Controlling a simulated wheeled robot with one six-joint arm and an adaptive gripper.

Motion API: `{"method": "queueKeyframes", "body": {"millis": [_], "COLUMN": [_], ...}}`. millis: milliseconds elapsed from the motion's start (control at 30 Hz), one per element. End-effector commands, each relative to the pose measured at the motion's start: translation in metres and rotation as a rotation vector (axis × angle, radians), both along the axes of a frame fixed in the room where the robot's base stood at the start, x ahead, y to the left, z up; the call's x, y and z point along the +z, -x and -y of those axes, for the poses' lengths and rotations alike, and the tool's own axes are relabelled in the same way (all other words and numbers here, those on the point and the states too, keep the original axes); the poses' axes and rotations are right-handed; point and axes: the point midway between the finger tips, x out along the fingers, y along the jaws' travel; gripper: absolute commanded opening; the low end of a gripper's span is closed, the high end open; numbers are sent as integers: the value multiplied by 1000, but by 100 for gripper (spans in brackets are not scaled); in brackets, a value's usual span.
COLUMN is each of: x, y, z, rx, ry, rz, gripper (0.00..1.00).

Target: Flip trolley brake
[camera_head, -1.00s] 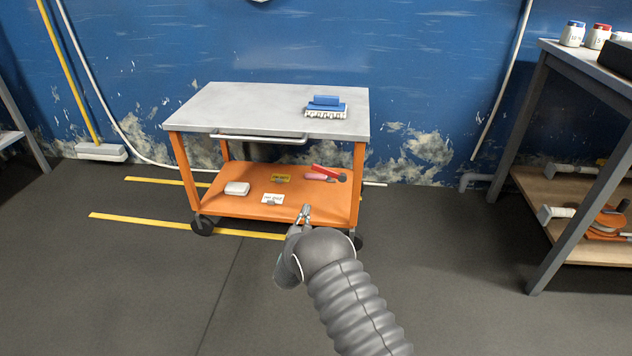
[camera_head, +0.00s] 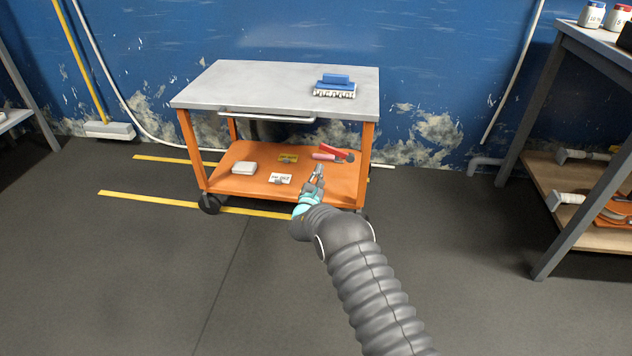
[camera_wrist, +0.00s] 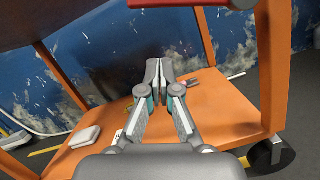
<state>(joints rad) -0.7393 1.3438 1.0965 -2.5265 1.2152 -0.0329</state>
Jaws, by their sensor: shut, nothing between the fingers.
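The trolley (camera_head: 285,84) has a grey top, orange legs and an orange lower shelf (camera_head: 335,187). Its front-left caster (camera_head: 209,204) stands on the floor. The front-right caster is mostly hidden behind my arm in the head view, but a dark caster (camera_wrist: 268,155) shows at the lower right in the wrist view. I cannot make out a brake lever clearly. My gripper (camera_head: 319,168) is shut and empty, in front of the lower shelf's right part. In the wrist view my gripper (camera_wrist: 159,64) points in over the shelf, between the legs.
On the shelf lie a white box (camera_head: 244,168), a yellow card (camera_head: 288,158), a white card (camera_head: 280,179) and a red-handled tool (camera_head: 334,153). A blue brush (camera_head: 335,86) lies on top. A workbench (camera_head: 545,125) stands at right.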

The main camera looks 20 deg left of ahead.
Motion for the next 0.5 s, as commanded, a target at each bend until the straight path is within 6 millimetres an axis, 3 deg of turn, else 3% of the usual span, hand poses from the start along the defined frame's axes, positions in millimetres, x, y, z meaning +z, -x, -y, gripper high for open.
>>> {"method": "queueKeyframes", "body": {"millis": [167, 500], "x": [8, 37], "y": [-16, -17], "z": [-1, 10], "rx": [-1, 1], "ry": [0, 1], "rz": [2, 1], "gripper": [0, 0]}}
